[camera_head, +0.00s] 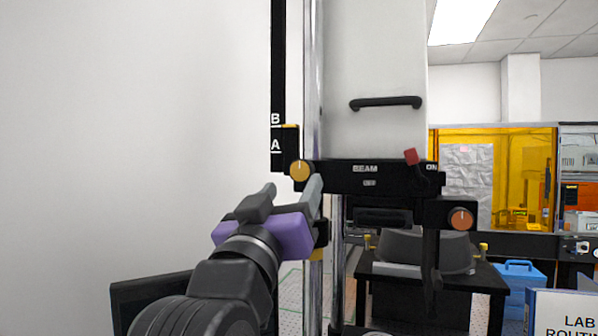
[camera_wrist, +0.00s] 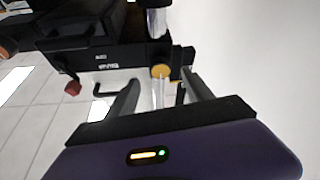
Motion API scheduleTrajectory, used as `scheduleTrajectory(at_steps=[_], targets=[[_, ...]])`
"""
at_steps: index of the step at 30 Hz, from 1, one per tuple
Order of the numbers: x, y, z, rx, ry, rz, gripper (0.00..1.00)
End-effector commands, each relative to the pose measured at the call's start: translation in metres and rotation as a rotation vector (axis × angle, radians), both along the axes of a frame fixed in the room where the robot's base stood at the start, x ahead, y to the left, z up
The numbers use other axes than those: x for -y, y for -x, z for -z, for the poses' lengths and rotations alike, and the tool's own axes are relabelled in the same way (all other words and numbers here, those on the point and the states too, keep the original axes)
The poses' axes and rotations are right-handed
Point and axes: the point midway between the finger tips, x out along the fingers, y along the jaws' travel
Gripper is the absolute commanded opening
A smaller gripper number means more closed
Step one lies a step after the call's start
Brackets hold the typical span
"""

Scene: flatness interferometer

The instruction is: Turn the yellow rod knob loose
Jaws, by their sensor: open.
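The yellow knob (camera_head: 302,171) is round and sits at the left end of the black beam block (camera_head: 350,178), beside the chrome rod (camera_head: 313,80). My gripper (camera_head: 294,184), with a purple body, reaches up toward the knob from below left. In the wrist view the yellow knob (camera_wrist: 161,71) appears in the gap between the two grey fingertips of my gripper (camera_wrist: 161,76). The fingers are apart and nothing is gripped. I cannot tell whether the knob is between the tips or just beyond them.
An orange knob (camera_head: 461,218) and a red-tipped lever (camera_head: 411,157) marked ON are on the block's right side. A black handle (camera_head: 386,103) is on the white housing above. A black scale marked A and B (camera_head: 278,100) stands left of the rod. The white wall side is clear.

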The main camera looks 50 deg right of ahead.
Motion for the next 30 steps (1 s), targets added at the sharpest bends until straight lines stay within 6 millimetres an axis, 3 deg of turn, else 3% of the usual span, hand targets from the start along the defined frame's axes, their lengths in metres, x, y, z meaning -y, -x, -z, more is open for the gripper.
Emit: scheduleTrajectory(at_steps=[9,22,30], targets=[[0.040,-0.018,-0.020,-0.001,0.001,0.002,0.59],[0.049,-0.023,-0.022,0.000,0.002,-0.002,0.59],[0.049,-0.023,-0.022,0.000,0.002,-0.002,0.08]])
